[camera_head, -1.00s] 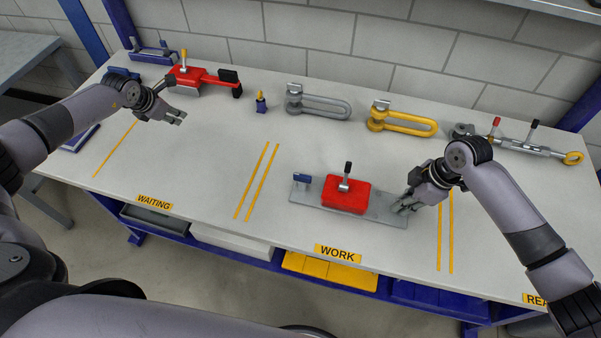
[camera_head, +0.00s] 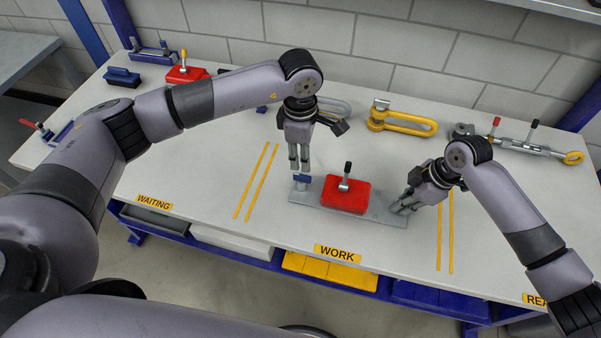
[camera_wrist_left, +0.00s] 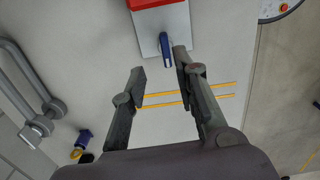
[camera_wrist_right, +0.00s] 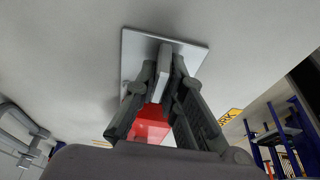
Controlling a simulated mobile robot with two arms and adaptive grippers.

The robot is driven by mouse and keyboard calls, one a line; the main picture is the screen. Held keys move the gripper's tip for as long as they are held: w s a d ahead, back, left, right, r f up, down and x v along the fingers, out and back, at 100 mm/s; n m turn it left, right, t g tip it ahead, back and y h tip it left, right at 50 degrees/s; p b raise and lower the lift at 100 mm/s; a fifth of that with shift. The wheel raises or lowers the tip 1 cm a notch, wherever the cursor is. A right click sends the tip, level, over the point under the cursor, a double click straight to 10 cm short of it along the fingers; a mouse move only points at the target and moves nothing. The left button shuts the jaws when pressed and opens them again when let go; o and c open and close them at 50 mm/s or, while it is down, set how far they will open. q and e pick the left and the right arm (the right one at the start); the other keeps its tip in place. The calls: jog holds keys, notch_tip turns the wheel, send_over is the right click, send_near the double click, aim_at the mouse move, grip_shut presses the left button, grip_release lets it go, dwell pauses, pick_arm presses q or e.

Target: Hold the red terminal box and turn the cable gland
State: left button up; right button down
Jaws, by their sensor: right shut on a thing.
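The red terminal box (camera_head: 345,196), with a black-topped lever, lies on a grey plate (camera_head: 382,211) in the WORK area. A small blue piece, apparently the cable gland (camera_head: 301,180), is at the plate's left end; it also shows in the left wrist view (camera_wrist_left: 166,50). My left gripper (camera_head: 299,168) points down just over the blue piece, open and empty, with the piece beyond its fingertips, nearer one finger. My right gripper (camera_head: 398,210) is shut on a grey upright tab (camera_wrist_right: 162,72) at the plate's right end. Its fingers partly hide the red box in the right wrist view.
A grey shackle (camera_head: 335,106), partly behind my left gripper, and a yellow shackle (camera_head: 400,120) lie at the back. A turnbuckle (camera_head: 520,145) lies at the back right. Another red box (camera_head: 187,74) is at the back left. The table's front middle is clear.

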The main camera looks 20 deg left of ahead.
aim_at(305, 176)
pick_arm(q)
jog(key=shift+s+d+r+m, duration=0.2)
jog(key=shift+s+d+m, duration=0.1)
jog(key=shift+d, duration=0.05)
jog(key=shift+s+d+f, duration=0.1)
jog(key=shift+f, duration=4.35)
jog(key=shift+c, duration=0.5)
grip_shut()
